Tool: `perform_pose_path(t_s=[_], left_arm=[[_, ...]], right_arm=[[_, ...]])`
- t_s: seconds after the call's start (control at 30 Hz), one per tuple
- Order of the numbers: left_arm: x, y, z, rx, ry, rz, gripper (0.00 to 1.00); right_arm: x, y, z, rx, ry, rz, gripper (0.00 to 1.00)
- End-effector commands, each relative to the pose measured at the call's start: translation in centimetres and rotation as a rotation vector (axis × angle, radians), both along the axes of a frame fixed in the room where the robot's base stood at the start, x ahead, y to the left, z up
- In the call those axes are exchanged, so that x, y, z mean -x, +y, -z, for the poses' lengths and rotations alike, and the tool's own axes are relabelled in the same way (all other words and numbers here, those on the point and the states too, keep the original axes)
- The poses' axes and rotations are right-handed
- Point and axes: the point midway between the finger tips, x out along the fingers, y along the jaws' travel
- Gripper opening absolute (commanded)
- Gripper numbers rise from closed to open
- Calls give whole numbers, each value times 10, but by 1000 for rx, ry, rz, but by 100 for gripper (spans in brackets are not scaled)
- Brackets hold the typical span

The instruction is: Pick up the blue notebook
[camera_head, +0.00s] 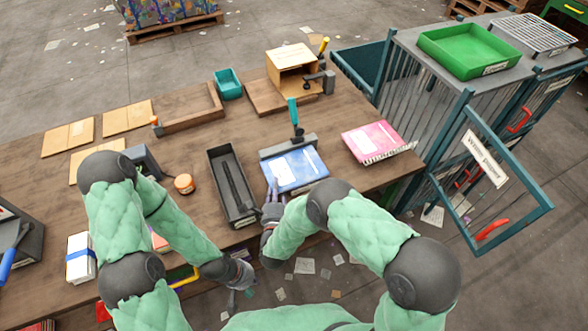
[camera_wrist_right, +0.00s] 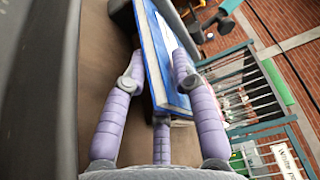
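The blue notebook (camera_head: 295,168), with a white label, lies near the table's front edge, against a dark holder (camera_head: 288,146). My right gripper (camera_head: 273,188) is at its left front corner. In the right wrist view the notebook (camera_wrist_right: 157,62) shows its blue cover and page edge between my spread purple fingers (camera_wrist_right: 157,75). One finger is beside the page edge and another overlaps the cover. Whether they touch it is unclear. My left gripper (camera_head: 241,279) is low by the table's front edge, away from the notebook; its finger opening is unclear.
A black tray (camera_head: 215,165) stands left of the notebook, and a pink notebook (camera_head: 376,141) lies to its right. An orange jar (camera_head: 184,184) is further left. A barred cage with an open door (camera_head: 492,171) stands at the right of the table (camera_head: 330,115).

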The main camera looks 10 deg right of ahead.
Motion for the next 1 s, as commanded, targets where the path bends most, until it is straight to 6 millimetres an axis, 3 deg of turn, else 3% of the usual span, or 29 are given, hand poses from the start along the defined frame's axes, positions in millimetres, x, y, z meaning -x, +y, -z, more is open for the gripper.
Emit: perform_pose_path(t_s=[0.07,0.13,0.17,0.63,0.87,1.0], left_arm=[[0,0,0,0,0,0,0],[0,0,0,0,0,0,0],[0,0,0,0,0,0,0],[0,0,-3,0,0,0,0],[0,0,-15,0,0,0,0],[0,0,-22,0,0,0,0]], right_arm=[[0,0,0,0,0,0,25],[0,0,0,0,0,0,5],[0,0,0,0,0,0,0],[0,0,-7,-1,-3,0,0],[0,0,-37,-1,-5,0,0],[10,-13,-54,-1,-2,1,0]])
